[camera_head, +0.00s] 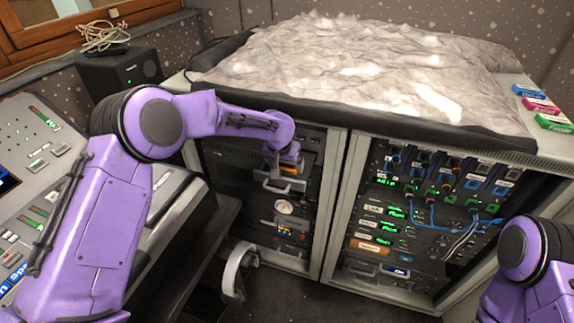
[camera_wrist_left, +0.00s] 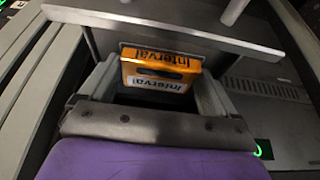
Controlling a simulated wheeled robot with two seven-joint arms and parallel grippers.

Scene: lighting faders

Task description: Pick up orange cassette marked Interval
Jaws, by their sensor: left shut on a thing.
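The orange cassette (camera_wrist_left: 160,72) marked Interval shows in the left wrist view, with the word readable on its edge and its white label. My left gripper (camera_wrist_left: 152,88) is shut on it, one finger at each side. In the head view my left gripper (camera_head: 284,160) is at the upper part of the left rack bay, and a small orange part of the cassette (camera_head: 292,148) shows beside it. The rest of the cassette is hidden there by my gripper. My right arm shows at the lower right, but its gripper is out of the picture.
An open drawer with a handle (camera_head: 283,185) juts out just below my left gripper. Blue, pink and green cassettes (camera_head: 541,106) lie on the rack top at the right. A crumpled grey cover (camera_head: 350,65) fills most of the top. A mixing console (camera_head: 40,150) stands at the left.

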